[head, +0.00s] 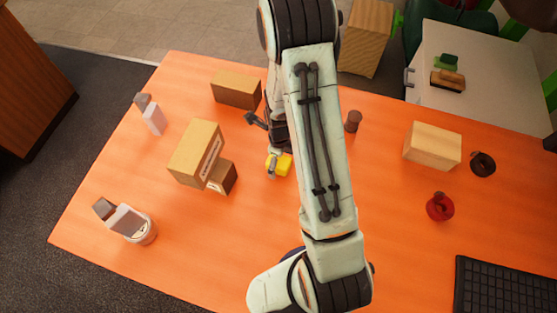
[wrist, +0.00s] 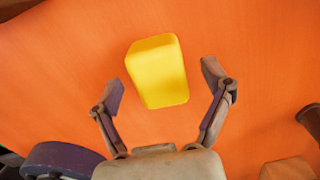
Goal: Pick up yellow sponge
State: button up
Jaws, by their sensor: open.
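The yellow sponge (head: 284,163) lies on the orange table (head: 230,240) near its middle, partly covered by my gripper in the head view. In the wrist view the sponge (wrist: 157,71) is a plain yellow block, a little tilted, with orange table around it. My gripper (wrist: 165,82) is open, with one finger to the left of the sponge and one to the right. A gap shows between each finger and the sponge. In the head view my gripper (head: 268,145) hangs over the table at the sponge, its fingers partly hidden by my arm.
Cardboard boxes (head: 195,153) stand left of the sponge, with another box (head: 236,89) behind. A brown cylinder (head: 353,121) and a wooden block (head: 432,146) stand to the right. A red object (head: 440,207) and a keyboard (head: 508,287) are farther right.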

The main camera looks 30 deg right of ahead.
jog(key=c, duration=1.1)
jog(key=shift+c, duration=0.2)
